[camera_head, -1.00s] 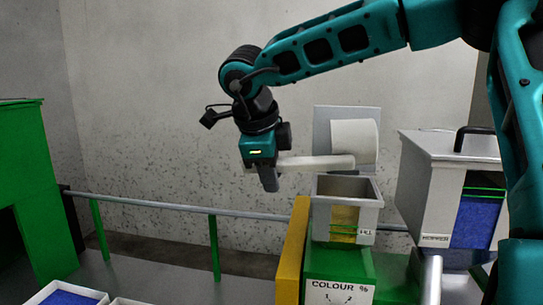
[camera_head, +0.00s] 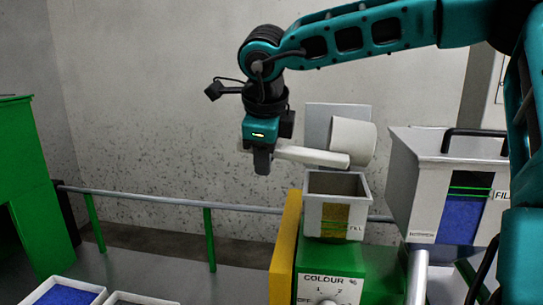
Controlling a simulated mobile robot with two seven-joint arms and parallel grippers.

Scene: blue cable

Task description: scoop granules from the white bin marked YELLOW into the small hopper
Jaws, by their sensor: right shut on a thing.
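My right gripper (camera_head: 262,165) is shut on the handle of a white scoop (camera_head: 311,156). The scoop's wide round bowl (camera_head: 354,140) is above and behind the small hopper (camera_head: 361,208) as seen here, tilted, with its contents hidden. The small hopper is a light grey open box on a green dosing unit; yellow granules (camera_head: 335,218) show through its window. At the bottom left edge, a white bin holds blue granules (camera_head: 66,296), and a second white bin (camera_head: 125,299) is mostly cut off. No YELLOW label is readable. My left gripper is not in view.
A larger grey hopper (camera_head: 407,190) with a black handle and blue contents stands to the right. A yellow panel (camera_head: 285,245) borders the green unit (camera_head: 381,262) with its COLOUR % dial. A rail (camera_head: 150,200) runs behind. A green structure (camera_head: 38,190) stands at left.

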